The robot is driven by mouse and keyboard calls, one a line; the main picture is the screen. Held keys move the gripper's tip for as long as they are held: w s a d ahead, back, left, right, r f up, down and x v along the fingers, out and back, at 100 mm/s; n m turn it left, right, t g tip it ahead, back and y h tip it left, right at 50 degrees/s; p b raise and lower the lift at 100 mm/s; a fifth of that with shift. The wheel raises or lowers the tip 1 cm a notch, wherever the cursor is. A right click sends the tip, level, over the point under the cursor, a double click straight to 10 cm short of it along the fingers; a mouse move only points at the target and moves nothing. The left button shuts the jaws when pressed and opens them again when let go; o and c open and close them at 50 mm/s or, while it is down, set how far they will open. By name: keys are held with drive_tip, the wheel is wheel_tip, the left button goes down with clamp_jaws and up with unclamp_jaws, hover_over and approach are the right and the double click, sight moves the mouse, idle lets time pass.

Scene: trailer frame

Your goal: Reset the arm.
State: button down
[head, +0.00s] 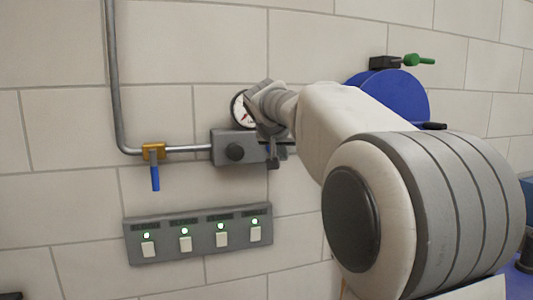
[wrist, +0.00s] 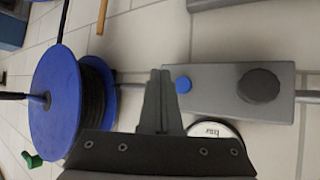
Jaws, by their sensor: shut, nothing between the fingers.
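My arm reaches across the right half of the head view toward the wall. My gripper (head: 277,160) is in front of the right end of a grey box on the pipe, and partly hidden by my own wrist. In the wrist view my gripper (wrist: 158,80) shows its fingers together with nothing between them. Their tips appear beside the left end of the grey box (wrist: 222,84), near its blue button (wrist: 183,85). I cannot tell whether they touch it. The box's black knob (wrist: 259,85) is clear of the fingers.
A gauge (head: 238,110) sits above the box, partly covered by my arm. A brass valve (head: 153,151) has its blue handle hanging down. Below is a switch panel (head: 198,236) with several green lights lit. A blue reel (wrist: 55,103) stands left of my fingers in the wrist view.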

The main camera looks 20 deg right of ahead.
drive_tip(key=s+a+f+n+g+y, duration=0.1)
drive_tip(key=s+a+f+n+y, duration=0.1)
drive_tip(key=s+a+f, duration=0.2)
drive_tip(key=s+a+f+n+g+y, duration=0.1)
drive_tip(key=s+a+f, duration=0.3)
drive_tip(key=s+f, duration=0.5)
drive_tip(key=s+a+f+n+g+y, duration=0.1)
drive_tip(key=s+f, duration=0.6)
drive_tip(key=s, duration=1.6)
drive_tip(key=a+n+y, duration=0.1)
drive_tip(key=a+n, duration=0.1)
drive_tip(key=a, duration=0.1)
drive_tip(key=shift+f+g+y, duration=0.3)
